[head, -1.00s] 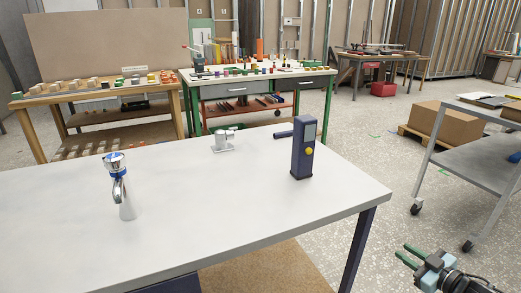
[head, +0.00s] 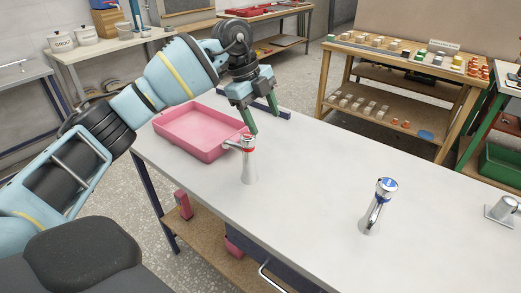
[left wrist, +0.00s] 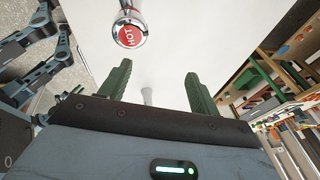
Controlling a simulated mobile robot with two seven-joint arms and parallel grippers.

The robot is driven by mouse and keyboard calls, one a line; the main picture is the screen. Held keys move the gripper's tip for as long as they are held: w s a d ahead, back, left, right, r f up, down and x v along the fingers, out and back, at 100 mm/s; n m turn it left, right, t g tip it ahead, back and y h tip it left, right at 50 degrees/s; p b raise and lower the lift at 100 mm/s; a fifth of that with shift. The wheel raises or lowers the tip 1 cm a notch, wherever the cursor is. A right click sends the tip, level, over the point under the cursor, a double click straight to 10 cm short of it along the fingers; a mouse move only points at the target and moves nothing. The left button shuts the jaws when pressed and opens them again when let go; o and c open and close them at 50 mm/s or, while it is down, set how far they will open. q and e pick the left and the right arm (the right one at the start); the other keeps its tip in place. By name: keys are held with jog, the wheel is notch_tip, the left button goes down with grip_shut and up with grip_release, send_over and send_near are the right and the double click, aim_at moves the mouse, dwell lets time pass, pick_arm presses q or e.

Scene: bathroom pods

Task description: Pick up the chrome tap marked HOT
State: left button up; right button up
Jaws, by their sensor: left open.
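The chrome tap with a red ring (head: 248,165) stands upright on the pale worktop in the head view. Its round red cap reads HOT in the left wrist view (left wrist: 130,36), near the top, left of centre. A second chrome tap with a blue ring (head: 375,208) stands to its right. My left gripper (head: 263,118) is open, its green fingers pointing down just behind and above the HOT tap. In the left wrist view, nothing shows held between the fingers (left wrist: 158,74). My right gripper is not seen.
A pink tray (head: 185,148) lies on the worktop to the left, close beside the HOT tap's spout. A dark blue bar (head: 283,113) lies behind the gripper. A chrome fitting (head: 503,210) is at far right. The worktop between the taps is clear.

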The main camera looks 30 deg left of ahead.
aim_at(247, 147)
pick_arm(q)
jog(key=s+a+g+y, duration=0.1)
jog(key=s+a+f+g+y, duration=0.1)
jog(key=y, duration=0.1)
jog(key=shift+s+a+f, duration=0.25)
jog(key=shift+a+f, duration=0.05)
jog(key=shift+a, duration=0.1)
jog(key=shift+f, duration=0.95)
jog(key=shift+s+a+f+p, duration=0.1)
jog(key=shift+f+p, duration=0.2)
jog(key=shift+f, duration=2.65)
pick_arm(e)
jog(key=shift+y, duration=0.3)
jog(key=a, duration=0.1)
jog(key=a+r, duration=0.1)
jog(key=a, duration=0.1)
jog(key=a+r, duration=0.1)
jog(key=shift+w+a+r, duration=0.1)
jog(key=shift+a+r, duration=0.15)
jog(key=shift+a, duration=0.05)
pick_arm(q)
grip_shut()
jog(key=shift+r, duration=0.1)
